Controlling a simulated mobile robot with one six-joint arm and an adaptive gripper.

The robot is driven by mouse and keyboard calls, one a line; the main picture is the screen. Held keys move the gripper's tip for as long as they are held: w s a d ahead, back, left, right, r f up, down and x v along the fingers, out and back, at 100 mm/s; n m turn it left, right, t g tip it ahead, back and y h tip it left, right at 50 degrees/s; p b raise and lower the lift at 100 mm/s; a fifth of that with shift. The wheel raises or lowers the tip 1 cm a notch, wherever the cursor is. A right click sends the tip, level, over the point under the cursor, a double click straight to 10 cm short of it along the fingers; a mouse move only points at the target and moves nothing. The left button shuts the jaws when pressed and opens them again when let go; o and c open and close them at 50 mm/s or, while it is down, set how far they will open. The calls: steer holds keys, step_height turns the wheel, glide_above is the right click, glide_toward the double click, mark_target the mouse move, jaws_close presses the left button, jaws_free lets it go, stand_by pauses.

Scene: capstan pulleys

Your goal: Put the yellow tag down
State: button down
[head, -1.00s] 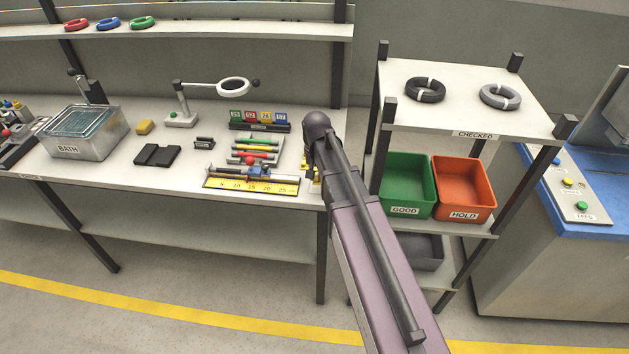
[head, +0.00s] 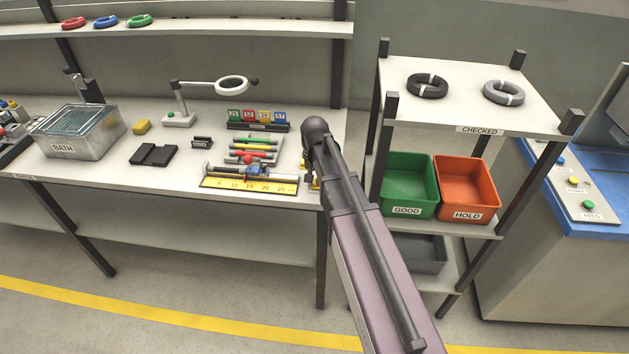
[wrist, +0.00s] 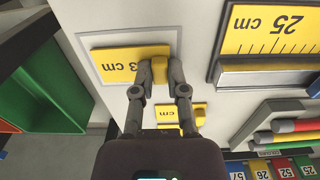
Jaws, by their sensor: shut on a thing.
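The yellow tag (wrist: 118,63), printed with "cm" and a partly hidden number, is in the wrist view. My gripper (wrist: 160,69) is shut on the yellow block at the tag's right end. The tag is flat over a pale outlined rectangle (wrist: 93,82) on the bench; I cannot tell whether it touches the surface. A smaller yellow piece marked "cm" (wrist: 168,112) is just beside it, partly behind my fingers. In the head view my arm hides most of the gripper and tag at the bench's right end.
A yellow ruler fixture (head: 250,184) lies left of my gripper in the head view, with coloured pens (head: 255,150) behind it. The rack with the green bin (head: 408,190) and orange bin (head: 467,190) stands close on the right. The bench front (head: 100,175) is clear.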

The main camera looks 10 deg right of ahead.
mark_target(315, 181)
steer(key=shift+f, duration=0.15)
steer(key=c, duration=0.7)
jaws_free()
steer(key=shift+o, duration=0.2)
step_height(315, 181, up, 12)
steer(key=p, duration=1.2)
steer(key=shift+s, duration=0.1)
steer(key=s+d+n, duration=0.2)
steer(key=s+n, duration=0.1)
steer(key=s, duration=1.3)
steer(key=shift+s+d+n, duration=0.2)
steer(key=shift+s+n, duration=0.1)
steer(key=shift+s, duration=0.1)
